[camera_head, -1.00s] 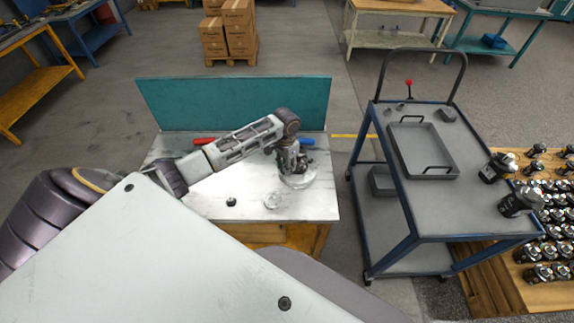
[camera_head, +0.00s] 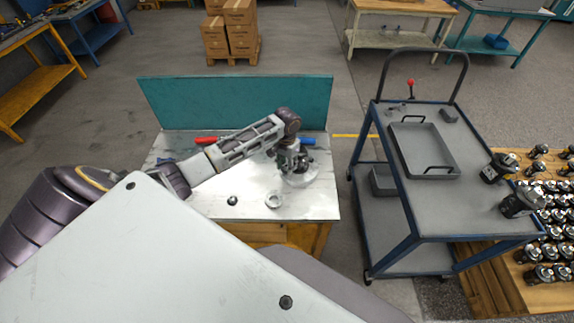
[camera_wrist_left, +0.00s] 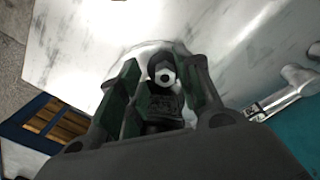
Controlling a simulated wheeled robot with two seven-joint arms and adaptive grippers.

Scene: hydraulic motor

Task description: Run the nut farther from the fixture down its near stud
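The pale round fixture (camera_head: 303,180) sits at the right side of the white table top, partly hidden by my left gripper. My left gripper (camera_head: 291,166) points down over it. In the left wrist view, the two fingers of my left gripper (camera_wrist_left: 162,88) stand on either side of a dark part (camera_wrist_left: 163,103) with a pale round end (camera_wrist_left: 165,76) facing the camera. The nut and stud cannot be told apart clearly here. Whether the fingers press on the part cannot be told. My right gripper is not in view.
A pale ring (camera_head: 274,200) and a small black part (camera_head: 232,200) lie on the table's front half. A red-handled tool (camera_head: 205,140) and a blue handle (camera_head: 307,141) lie near the teal back panel (camera_head: 235,103). A blue-framed cart (camera_head: 425,205) stands to the right.

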